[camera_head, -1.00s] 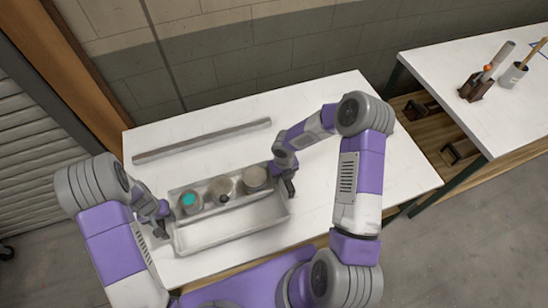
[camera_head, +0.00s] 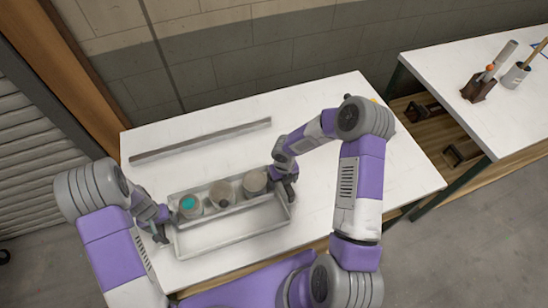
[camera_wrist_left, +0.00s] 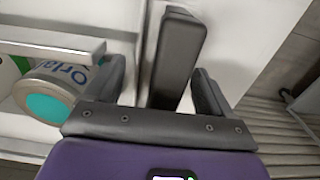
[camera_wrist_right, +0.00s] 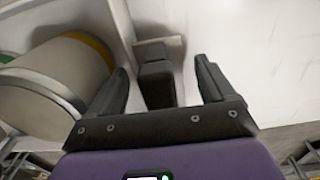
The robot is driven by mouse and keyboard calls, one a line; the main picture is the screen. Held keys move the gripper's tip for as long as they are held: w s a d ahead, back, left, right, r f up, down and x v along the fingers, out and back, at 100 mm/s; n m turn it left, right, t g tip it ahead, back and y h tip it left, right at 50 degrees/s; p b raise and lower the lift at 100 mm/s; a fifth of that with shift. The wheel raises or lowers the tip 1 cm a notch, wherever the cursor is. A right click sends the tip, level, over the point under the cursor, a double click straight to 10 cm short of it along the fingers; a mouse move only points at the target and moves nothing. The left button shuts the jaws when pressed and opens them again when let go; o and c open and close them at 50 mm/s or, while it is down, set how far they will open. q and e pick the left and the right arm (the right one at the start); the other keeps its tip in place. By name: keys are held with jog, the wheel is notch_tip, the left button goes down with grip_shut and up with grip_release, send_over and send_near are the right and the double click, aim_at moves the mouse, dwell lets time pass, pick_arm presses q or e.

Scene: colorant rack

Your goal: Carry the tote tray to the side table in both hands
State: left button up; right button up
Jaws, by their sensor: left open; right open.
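The grey tote tray (camera_head: 232,232) sits on the white table, with several cans in its back section: a can with a teal top (camera_head: 190,203), a middle can (camera_head: 221,192) and a grey can (camera_head: 255,180). My left gripper (camera_head: 162,228) is open at the tray's left end, with a dark handle (camera_wrist_left: 178,60) between its fingers. My right gripper (camera_head: 290,186) is open at the right end, with a dark handle (camera_wrist_right: 156,78) between its fingers. Neither gripper's fingers visibly press on a handle.
A long grey bar (camera_head: 200,141) lies on the table (camera_head: 340,90) behind the tray. A second white table (camera_head: 440,75) stands at the right across a gap, holding a dark tool holder (camera_head: 478,88) and a grey cup (camera_head: 514,76). Its left part is clear.

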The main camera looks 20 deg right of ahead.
pick_arm(q)
notch_tip(320, 180, up, 11)
jog(key=shift+r, duration=0.5)
pick_arm(e)
jog(key=shift+r, duration=0.1)
notch_tip(320, 180, up, 12)
jog(key=shift+f, duration=0.1)
pick_arm(q)
jog(key=shift+s, duration=0.1)
dwell(0.5)
